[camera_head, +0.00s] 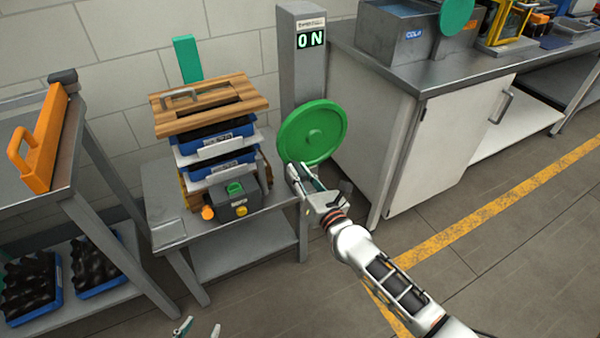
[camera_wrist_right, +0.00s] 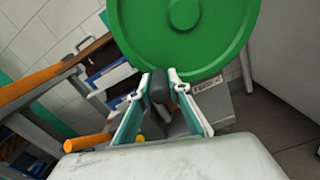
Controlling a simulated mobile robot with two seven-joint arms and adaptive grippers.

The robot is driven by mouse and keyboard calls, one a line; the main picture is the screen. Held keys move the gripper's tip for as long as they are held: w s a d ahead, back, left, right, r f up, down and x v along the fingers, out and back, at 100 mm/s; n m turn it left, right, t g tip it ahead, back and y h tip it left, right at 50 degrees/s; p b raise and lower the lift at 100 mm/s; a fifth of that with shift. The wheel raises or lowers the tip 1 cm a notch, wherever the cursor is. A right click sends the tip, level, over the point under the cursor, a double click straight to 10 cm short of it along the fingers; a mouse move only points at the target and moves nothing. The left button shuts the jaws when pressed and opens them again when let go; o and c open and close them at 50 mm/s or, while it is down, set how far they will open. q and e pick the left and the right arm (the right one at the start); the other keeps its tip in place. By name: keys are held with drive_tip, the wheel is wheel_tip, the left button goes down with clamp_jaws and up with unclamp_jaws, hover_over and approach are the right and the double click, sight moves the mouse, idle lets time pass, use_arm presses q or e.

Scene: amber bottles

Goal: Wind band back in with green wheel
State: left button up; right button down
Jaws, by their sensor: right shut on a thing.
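The green wheel (camera_head: 312,132) is mounted on a grey post (camera_head: 299,75) whose display reads ON. It fills the upper middle of the right wrist view (camera_wrist_right: 182,38). My right gripper (camera_head: 300,176) is at the wheel's lower edge. In the right wrist view its fingers (camera_wrist_right: 160,92) are shut on the wheel's dark handle (camera_wrist_right: 159,87). My left gripper (camera_head: 198,330) shows only its fingertips, spread apart and empty, at the bottom edge of the head view. I cannot make out the band for certain.
Left of the wheel, a grey stand (camera_head: 170,190) bears a stack of blue trays (camera_head: 214,138) with a wooden board (camera_head: 208,106) on top. A small grey box (camera_head: 238,205) sits before it. A bench with a white cabinet (camera_head: 440,140) stands right. Open floor lies in front.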

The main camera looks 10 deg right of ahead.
drive_tip(key=c, duration=1.9)
unclamp_jaws()
drive_tip(key=shift+s, duration=0.1)
drive_tip(key=v, duration=1.1)
drive_tip(key=shift+s+d, duration=0.15)
drive_tip(key=shift+s, duration=0.25)
